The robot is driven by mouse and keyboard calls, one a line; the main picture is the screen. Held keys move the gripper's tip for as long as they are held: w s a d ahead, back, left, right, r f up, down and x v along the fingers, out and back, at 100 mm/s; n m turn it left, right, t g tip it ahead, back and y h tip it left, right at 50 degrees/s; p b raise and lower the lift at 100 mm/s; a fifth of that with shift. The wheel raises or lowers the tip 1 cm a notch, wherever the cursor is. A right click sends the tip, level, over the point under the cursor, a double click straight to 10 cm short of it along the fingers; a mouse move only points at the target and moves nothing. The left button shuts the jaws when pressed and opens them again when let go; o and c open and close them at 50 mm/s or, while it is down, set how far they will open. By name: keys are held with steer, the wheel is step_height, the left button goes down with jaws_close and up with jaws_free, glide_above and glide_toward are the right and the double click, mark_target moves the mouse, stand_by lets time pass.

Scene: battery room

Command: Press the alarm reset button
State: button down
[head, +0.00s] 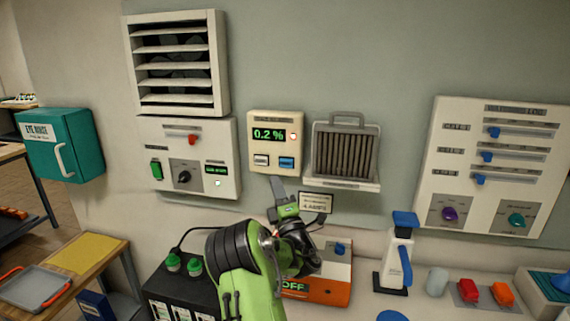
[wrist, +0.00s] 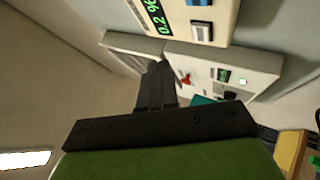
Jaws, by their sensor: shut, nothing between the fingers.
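A cream wall unit (head: 275,118) shows a green "0.2 %" readout (head: 269,134) and a small lit lamp at its right. Below the readout are a white button (head: 261,160) and a blue button (head: 286,162); their labels are too small to read. My gripper (head: 277,184) is shut and empty, its tips just below the unit in the head view. In the wrist view, the shut fingers (wrist: 157,68) point towards the wall, apart from the unit (wrist: 220,12). The white button (wrist: 203,32) shows there, with the blue one at the top edge.
A fan control panel (head: 215,150) is left of the unit, under a louvred vent (head: 178,62). A handled filter (head: 345,150) is close on the right, with a small sign (head: 316,202) below. A slider panel (head: 490,165) hangs farther right. An orange-and-white device (head: 325,285) stands below.

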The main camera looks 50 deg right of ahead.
steer(key=p, duration=0.4)
glide_toward(281, 159)
step_height(281, 159, up, 3)
steer(key=w, duration=0.3)
steer(key=shift+w+d+r, duration=0.1)
steer(key=shift+w+d, duration=0.2)
steer(key=shift+d, duration=0.3)
steer(key=shift+d+b, duration=0.1)
steer(key=shift+b, duration=0.25)
stand_by(0.6)
steer(key=shift+w+d, duration=0.15)
steer(key=shift+d, duration=0.15)
steer(key=shift+w+d, duration=0.15)
steer(key=shift+d, duration=0.2)
stand_by(0.6)
steer(key=shift+b, duration=0.35)
steer(key=shift+s+a+b, duration=0.2)
steer(key=shift+a+b, duration=0.25)
steer(key=shift+s+a, duration=0.1)
steer(key=shift+a, duration=0.2)
